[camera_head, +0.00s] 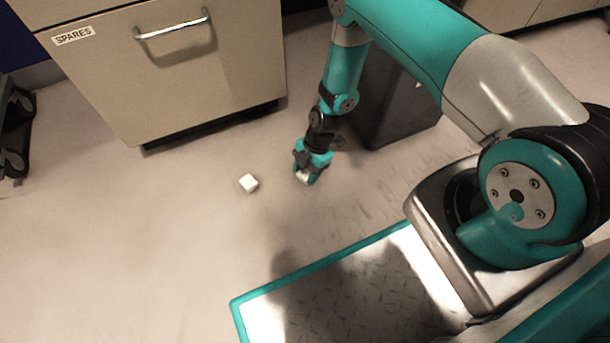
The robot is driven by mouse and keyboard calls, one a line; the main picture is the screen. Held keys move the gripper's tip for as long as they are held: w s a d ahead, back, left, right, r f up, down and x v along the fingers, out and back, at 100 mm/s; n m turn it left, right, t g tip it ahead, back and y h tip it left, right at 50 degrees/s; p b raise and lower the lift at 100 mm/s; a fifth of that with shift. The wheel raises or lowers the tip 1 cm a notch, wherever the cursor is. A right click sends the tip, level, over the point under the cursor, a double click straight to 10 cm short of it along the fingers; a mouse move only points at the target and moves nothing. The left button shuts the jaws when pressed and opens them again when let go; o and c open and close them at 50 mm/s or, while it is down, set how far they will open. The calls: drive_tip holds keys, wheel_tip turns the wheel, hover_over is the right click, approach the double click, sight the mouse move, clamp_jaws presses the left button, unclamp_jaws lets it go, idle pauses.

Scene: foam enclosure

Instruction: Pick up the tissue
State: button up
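A small white block-like object (249,182) lies on the floor left of my gripper. It may be the tissue, but it is too small to be sure. My gripper (305,178) points down close to the floor, a short way right of the white object and apart from it. A small pale patch shows between the fingertips; I cannot tell whether it is a held thing or bare floor. The finger gap is too small in view to judge.
A beige drawer cabinet (190,70) labelled SPARES stands behind at the left. A dark bin (395,100) stands just behind and right of my gripper. Black wheeled feet (15,130) show at the far left. The floor (120,240) at front left is clear.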

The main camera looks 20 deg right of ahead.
drive_tip(key=c, duration=0.3)
